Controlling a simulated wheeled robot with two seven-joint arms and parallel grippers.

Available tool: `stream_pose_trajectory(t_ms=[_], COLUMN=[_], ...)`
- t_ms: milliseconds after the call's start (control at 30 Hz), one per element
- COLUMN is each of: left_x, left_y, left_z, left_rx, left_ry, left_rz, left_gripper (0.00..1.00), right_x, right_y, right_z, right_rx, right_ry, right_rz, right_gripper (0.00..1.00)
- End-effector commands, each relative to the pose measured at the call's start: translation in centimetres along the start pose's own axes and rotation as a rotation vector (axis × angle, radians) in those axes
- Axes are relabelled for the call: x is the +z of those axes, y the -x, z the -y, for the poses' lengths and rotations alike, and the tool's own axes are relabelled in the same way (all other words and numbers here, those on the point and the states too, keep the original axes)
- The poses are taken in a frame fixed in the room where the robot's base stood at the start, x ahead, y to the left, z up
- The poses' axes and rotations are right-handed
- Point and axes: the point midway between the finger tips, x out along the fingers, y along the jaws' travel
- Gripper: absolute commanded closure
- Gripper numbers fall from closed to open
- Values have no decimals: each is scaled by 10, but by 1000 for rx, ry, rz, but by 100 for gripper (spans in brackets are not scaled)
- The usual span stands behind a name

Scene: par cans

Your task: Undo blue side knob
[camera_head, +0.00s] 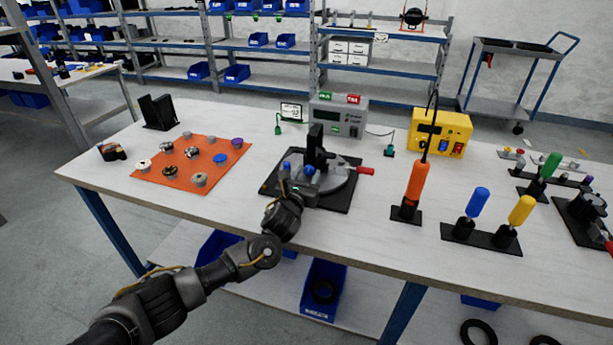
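A fixture with a grey round disc (340,188) and a black upright post (316,150) stands on a black base plate (345,205) at the middle of the table. A small blue knob (309,169) shows beside the post, and another small blue part (284,167) shows at the fixture's left side. A red-tipped handle (365,170) sticks out to the right. My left gripper (295,188) is at the front left of the fixture, close below the blue parts. Its fingers are dark and small here, so I cannot tell whether it touches a knob. My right gripper is out of view.
An orange mat (185,183) with several round parts lies to the left. A grey box (338,115) and a yellow box (440,131) stand behind. An orange-handled tool (415,180) and blue (478,200) and yellow (521,210) drivers stand upright at right.

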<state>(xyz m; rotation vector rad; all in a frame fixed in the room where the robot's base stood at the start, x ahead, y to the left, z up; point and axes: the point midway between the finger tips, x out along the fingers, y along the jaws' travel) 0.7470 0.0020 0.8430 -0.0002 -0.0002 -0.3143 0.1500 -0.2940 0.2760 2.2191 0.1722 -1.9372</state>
Motion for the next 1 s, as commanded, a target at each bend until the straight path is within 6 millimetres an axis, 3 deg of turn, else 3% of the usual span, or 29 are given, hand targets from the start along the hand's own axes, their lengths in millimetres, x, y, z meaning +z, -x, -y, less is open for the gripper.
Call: stream_pose_trajectory(t_ms=[33,267,367,633,967,1000], left_x=[0,0,0,0,0,0], left_y=[0,0,0,1,0,0], left_z=[0,0,0,0,0,0], left_rx=[0,0,0,1,0,0], left_ry=[0,0,24,324,374,374], left_rz=[0,0,-1,-3,0,0], left_gripper=[66,95,95,95,95,71], right_x=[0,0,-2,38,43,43], right_y=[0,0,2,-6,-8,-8], right_z=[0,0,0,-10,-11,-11], right_rx=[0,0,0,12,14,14], right_ry=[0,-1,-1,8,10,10], right_rz=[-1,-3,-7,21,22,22], right_gripper=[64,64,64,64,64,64])
